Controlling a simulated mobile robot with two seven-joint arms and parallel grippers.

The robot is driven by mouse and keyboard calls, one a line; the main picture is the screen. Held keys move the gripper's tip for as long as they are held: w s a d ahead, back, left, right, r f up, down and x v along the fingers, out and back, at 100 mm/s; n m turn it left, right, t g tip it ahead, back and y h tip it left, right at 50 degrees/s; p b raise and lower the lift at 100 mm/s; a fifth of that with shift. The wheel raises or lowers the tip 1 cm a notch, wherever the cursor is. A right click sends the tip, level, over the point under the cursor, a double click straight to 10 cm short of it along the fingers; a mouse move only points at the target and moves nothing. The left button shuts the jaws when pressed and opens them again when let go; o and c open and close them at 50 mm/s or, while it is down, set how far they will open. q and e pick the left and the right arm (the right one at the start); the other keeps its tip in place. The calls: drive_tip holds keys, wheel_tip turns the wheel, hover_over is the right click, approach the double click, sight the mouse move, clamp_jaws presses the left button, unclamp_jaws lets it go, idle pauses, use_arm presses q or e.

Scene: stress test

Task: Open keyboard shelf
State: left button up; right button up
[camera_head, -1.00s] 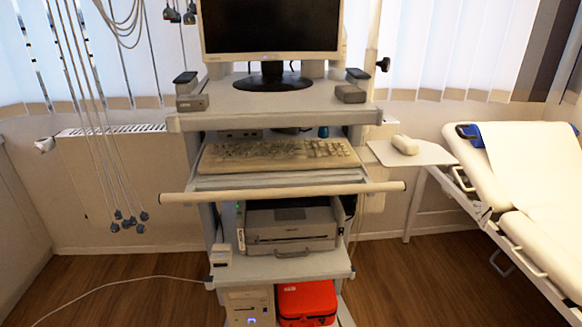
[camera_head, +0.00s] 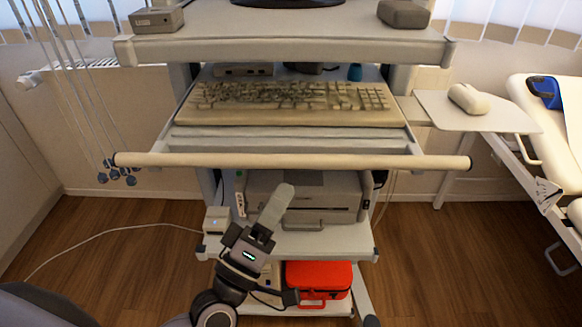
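The keyboard shelf (camera_head: 290,140) is a light grey tray under the cart's top board, with a long cream handle bar (camera_head: 300,161) across its front. A beige keyboard (camera_head: 290,103) lies on it, in full view below the top board. My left gripper (camera_head: 276,207) is below the handle bar, in front of the printer, pointing up. It is apart from the bar in the picture. Only one light grey finger shape shows clearly, so I cannot tell whether it is open or shut. My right gripper is not in view.
The cart's top board (camera_head: 290,42) overhangs the shelf. A printer (camera_head: 305,197) and a red case (camera_head: 320,283) sit lower on the cart. A side table (camera_head: 480,112) and a bed are at right; cables hang at left. Wooden floor is open on both sides.

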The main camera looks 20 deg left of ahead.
use_arm(q)
drive_tip(key=w+r+n, duration=0.1)
drive_tip(key=w, duration=0.1)
drive_tip(key=w+r+n+t+y+p, duration=0.1)
drive_tip(key=w+r, duration=0.1)
drive_tip(key=w+r+n, duration=0.1)
drive_tip(key=w+r, duration=0.1)
drive_tip(key=shift+w+d+r+y, duration=0.1)
drive_tip(key=shift+w+y, duration=0.15)
drive_tip(key=shift+y, duration=0.15)
clamp_jaws()
